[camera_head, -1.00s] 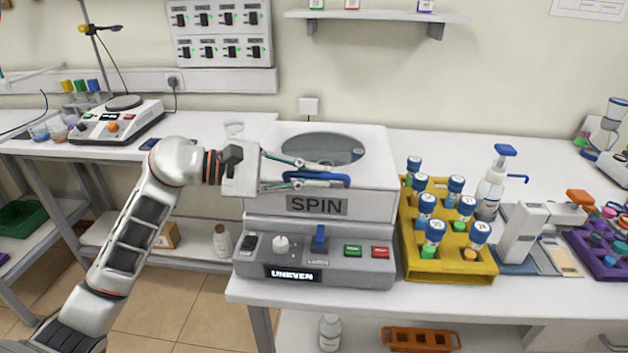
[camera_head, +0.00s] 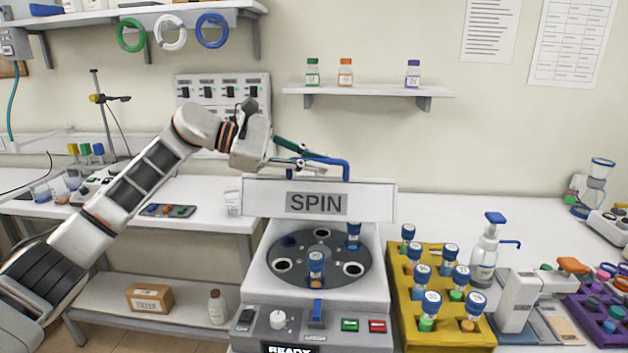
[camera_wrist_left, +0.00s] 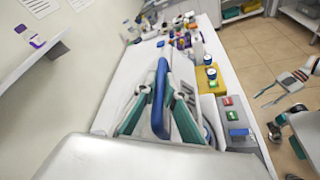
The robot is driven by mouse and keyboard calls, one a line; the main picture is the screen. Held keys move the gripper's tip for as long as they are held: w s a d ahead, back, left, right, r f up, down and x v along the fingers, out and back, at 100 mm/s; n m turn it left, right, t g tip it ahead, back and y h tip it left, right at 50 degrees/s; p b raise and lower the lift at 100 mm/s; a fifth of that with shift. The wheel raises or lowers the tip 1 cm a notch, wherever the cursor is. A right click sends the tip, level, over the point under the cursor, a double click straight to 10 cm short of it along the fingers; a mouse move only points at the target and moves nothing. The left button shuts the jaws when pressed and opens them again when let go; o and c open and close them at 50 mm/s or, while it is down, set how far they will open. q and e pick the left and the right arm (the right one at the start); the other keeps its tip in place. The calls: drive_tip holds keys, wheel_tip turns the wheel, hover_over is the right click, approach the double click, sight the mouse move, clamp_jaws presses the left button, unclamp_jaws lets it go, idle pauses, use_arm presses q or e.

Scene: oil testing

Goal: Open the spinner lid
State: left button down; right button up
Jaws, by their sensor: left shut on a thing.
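The white spinner (camera_head: 262,282) stands in the middle of the head view, its lid (camera_head: 260,203) raised to nearly upright with the SPIN label facing me. My left gripper (camera_head: 340,164) is shut on the blue lid handle (camera_head: 346,172) at the lid's upper edge. The handle also shows between the teal fingers in the left wrist view (camera_wrist_left: 159,100). The dark rotor (camera_head: 322,260) is exposed, with blue-capped tubes (camera_head: 316,262) and (camera_head: 354,232) in it.
A yellow rack (camera_head: 470,334) with several blue-capped tubes stands close to the spinner's right. A pump bottle (camera_head: 484,258) and a purple rack (camera_head: 590,318) are farther right. A wall shelf (camera_head: 370,91) with small bottles is above the lid.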

use_arm(q)
drive_tip(key=w+r, duration=0.2)
drive_tip(key=shift+w+r+p, duration=0.1)
drive_tip(key=shift+w+p, duration=0.2)
drive_tip(key=shift+p, duration=0.1)
drive_tip(key=shift+w+r, duration=0.1)
drive_tip(key=shift+w, duration=0.1)
use_arm(e)
drive_tip(key=shift+r, duration=0.6)
drive_tip(key=shift+c, duration=0.5)
